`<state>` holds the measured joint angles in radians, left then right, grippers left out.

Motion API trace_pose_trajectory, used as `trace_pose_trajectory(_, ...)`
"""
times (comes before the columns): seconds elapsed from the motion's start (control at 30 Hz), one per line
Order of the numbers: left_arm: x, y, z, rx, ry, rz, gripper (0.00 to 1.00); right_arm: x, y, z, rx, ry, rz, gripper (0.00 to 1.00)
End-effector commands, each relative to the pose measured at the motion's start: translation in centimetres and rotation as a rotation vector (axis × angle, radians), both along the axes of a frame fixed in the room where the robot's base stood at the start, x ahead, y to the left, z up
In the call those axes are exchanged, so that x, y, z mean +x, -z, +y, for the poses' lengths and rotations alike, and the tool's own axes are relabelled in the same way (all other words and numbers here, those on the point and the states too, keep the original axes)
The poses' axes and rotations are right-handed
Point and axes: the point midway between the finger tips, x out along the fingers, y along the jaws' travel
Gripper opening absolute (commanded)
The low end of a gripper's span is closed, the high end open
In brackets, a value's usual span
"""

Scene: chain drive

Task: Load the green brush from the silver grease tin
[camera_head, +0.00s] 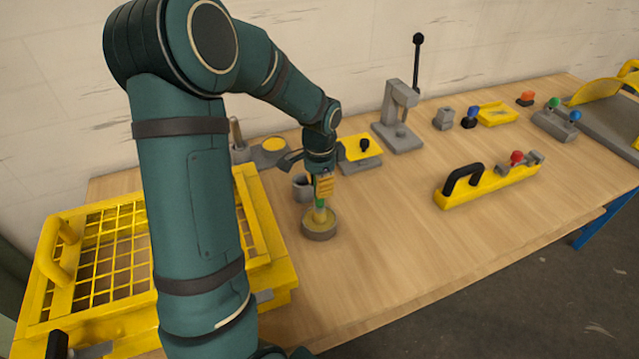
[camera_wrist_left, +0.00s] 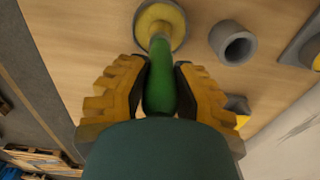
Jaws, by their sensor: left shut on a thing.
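A green brush (camera_head: 320,204) stands upright in my left gripper (camera_head: 323,190), which is shut on its green handle. In the left wrist view the handle (camera_wrist_left: 159,80) lies between the two yellow, ribbed fingers of the left gripper (camera_wrist_left: 161,90). The silver grease tin (camera_head: 319,231) stands on the table directly below, with yellow grease inside. The brush's lower end is at the grease; I cannot tell how deep. The tin also shows at the top of the left wrist view (camera_wrist_left: 178,14). My right gripper is not in view.
A grey cup (camera_head: 301,187) stands just behind the tin. A yellow mesh basket (camera_head: 45,291) fills the left side. A grey press (camera_head: 398,122) stands at the back, and a yellow fixture with a black handle (camera_head: 487,190) at the right. The table's front middle is clear.

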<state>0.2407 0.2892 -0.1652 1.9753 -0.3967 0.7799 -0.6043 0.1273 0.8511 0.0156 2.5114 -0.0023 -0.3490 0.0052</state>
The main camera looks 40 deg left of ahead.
Motion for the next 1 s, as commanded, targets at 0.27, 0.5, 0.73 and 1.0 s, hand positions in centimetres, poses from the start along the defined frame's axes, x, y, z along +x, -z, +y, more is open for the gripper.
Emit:
trace_pose_trajectory(0.27,-0.1,-0.6,0.0,-0.002,0.000,0.003,0.00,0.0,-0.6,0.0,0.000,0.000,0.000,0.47)
trace_pose_trajectory(0.5,0.0,-2.5,0.0,-0.001,0.000,0.002,0.00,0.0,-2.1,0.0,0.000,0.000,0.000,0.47)
trace_pose_trajectory(0.73,0.0,-4.2,0.0,0.000,0.000,0.001,0.00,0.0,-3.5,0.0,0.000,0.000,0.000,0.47)
trace_pose_trajectory(1.0,0.0,-6.2,0.0,0.000,0.000,0.000,0.00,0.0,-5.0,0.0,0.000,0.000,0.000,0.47)
